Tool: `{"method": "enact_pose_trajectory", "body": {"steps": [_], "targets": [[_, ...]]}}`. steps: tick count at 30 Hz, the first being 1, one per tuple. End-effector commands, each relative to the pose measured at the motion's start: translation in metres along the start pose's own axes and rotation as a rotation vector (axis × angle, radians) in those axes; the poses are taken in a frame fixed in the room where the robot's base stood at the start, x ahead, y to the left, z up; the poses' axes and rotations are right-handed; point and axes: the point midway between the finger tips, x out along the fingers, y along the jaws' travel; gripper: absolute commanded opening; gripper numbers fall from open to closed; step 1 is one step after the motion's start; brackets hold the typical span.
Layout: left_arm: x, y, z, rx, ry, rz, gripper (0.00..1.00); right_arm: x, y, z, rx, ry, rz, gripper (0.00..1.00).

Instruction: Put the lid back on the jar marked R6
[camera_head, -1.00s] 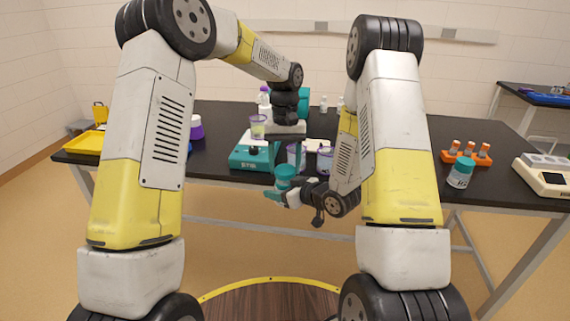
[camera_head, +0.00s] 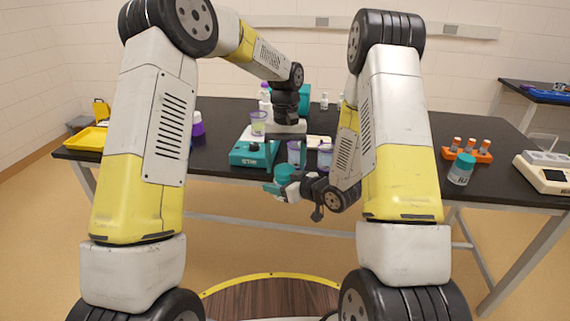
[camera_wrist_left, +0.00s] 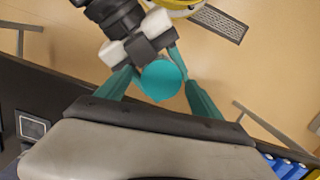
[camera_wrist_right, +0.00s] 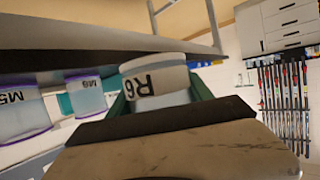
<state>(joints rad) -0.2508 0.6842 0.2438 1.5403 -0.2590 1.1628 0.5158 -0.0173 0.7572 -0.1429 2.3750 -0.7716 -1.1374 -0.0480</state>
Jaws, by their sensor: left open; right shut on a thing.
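The jar marked R6 (camera_wrist_right: 154,80) is held by my right gripper (camera_head: 284,188); its label shows inverted in the right wrist view. A teal lid (camera_head: 284,172) shows at the held jar in the head view and round from above in the left wrist view (camera_wrist_left: 162,80). It appears to sit on the jar, but the joint is hidden. My left gripper (camera_head: 287,160) is open above the lid, its fingers spread on either side with visible gaps. The jar body is largely hidden in the head and left wrist views.
A teal scale (camera_head: 250,153) bearing a clear cup (camera_head: 258,123) stands behind the grippers. Purple-rimmed jars M5 (camera_wrist_right: 20,108) and M6 (camera_wrist_right: 86,97) stand close by. Another teal-lidded jar (camera_head: 461,170), an orange rack (camera_head: 470,155) and a white device (camera_head: 545,172) are at right.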

Motion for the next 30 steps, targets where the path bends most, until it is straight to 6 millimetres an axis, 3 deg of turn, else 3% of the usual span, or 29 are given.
{"method": "enact_pose_trajectory", "body": {"steps": [8, 18, 30], "targets": [[-0.005, -0.001, 0.0, -0.001, 0.002, -0.001, 0.76, 0.0, 0.001, 0.001, 0.001, -0.002, 0.002, 0.0], [-0.044, -0.001, 0.006, -0.001, 0.003, 0.0, 0.76, -0.001, 0.001, 0.001, 0.002, -0.002, 0.002, 0.0], [-0.046, -0.001, 0.007, -0.036, 0.005, 0.0, 0.77, -0.001, 0.001, 0.001, 0.002, -0.002, 0.002, 0.0]]}}
